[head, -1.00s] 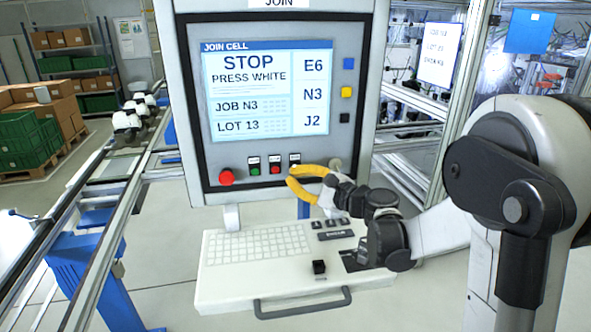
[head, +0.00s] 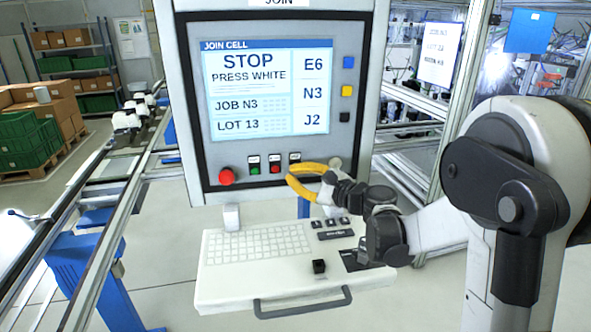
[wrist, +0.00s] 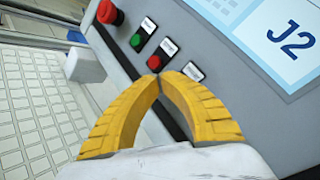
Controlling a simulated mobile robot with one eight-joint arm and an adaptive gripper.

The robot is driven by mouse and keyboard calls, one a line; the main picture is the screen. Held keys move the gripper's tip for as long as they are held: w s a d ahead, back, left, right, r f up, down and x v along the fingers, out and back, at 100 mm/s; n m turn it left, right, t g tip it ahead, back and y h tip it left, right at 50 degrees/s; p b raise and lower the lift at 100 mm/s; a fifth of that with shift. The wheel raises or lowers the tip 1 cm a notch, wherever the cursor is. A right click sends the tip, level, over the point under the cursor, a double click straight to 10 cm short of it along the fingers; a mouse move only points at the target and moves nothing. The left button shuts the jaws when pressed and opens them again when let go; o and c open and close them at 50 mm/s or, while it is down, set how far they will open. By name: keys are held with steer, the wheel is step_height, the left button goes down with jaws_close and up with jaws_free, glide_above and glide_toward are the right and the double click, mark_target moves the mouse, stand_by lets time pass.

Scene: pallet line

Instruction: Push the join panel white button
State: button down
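The join panel (head: 202,174) stands ahead, its screen (head: 245,75) reading STOP, PRESS WHITE. Below the screen is a row of small labelled buttons. The green button (head: 255,170) and small red button (head: 275,169) show; in the wrist view they are the green (wrist: 136,41) and red (wrist: 154,62) ones. Under the third label (wrist: 193,71) the button is hidden behind a yellow finger; I see no white button. My gripper (head: 289,178) has its yellow fingertips together and empty, in front of the row's right part. In the wrist view the tips (wrist: 158,77) overlap the panel just below the red button; contact cannot be told.
A large red stop button (head: 227,177) is at the row's left. A keyboard shelf (head: 228,283) with a front handle juts out below my gripper. Blue, yellow and black squares line the screen's right side. A conveyor rail (head: 100,270) runs at left.

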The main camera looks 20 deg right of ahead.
steer(key=shift+w, duration=0.45)
stand_by(0.7)
stand_by(0.4)
steer(key=shift+s+b, duration=0.3)
steer(key=shift+s, duration=0.6)
steer(key=s, duration=0.5)
steer(key=shift+a, duration=0.25)
